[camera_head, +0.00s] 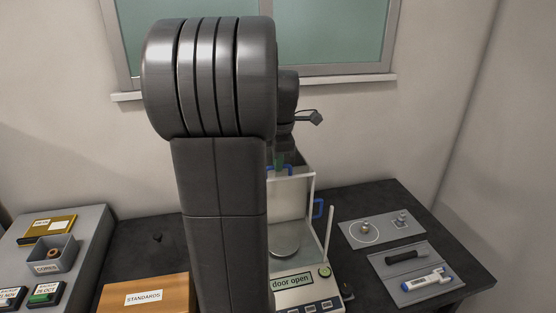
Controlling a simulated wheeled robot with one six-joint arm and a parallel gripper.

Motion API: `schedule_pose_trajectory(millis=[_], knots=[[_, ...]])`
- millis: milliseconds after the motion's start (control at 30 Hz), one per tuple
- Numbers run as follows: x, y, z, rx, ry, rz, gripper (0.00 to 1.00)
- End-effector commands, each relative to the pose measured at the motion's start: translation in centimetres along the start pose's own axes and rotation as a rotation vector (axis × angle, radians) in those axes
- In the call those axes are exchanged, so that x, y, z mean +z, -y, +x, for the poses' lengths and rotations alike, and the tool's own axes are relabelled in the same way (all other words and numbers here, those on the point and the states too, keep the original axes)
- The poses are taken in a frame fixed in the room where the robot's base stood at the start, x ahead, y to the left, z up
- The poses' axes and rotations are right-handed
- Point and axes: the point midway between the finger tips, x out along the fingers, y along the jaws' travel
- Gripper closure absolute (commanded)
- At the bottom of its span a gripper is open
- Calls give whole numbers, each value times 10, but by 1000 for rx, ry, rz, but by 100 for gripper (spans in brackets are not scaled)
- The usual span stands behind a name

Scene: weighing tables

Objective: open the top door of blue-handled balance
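The blue-handled balance (295,195) stands on the dark table, partly hidden behind my arm. Its display (292,281) reads "door open". A blue handle (319,208) is on its right side, and another blue handle (287,171) shows at its top edge. A round weighing pan (285,246) is inside the glass chamber. My gripper (281,161) points down at the top of the balance, close to the top handle. My arm hides most of it, so contact and finger opening cannot be told. How far the top door is open is unclear.
A grey mat (412,286) with a blue-and-white pipette (427,280) and a smaller mat (361,243) with small items lie to the right. A wooden "STANDARDS" box (120,297) and a "CORKS" bin (52,268) are at left. A wall and window are behind.

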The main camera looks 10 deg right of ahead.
Motion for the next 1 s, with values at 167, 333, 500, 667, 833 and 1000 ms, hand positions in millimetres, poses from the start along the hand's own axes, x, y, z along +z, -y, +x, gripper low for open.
schedule_pose_trajectory(millis=[167,333,500,667,833,1000], knots=[[0,0,0,1,0,0,68],[0,0,0,1,0,0,68],[0,0,-8,3,0,0,68],[0,-1,-35,7,1,1,68],[0,-1,-75,7,1,1,68],[0,0,-110,5,1,1,68]])
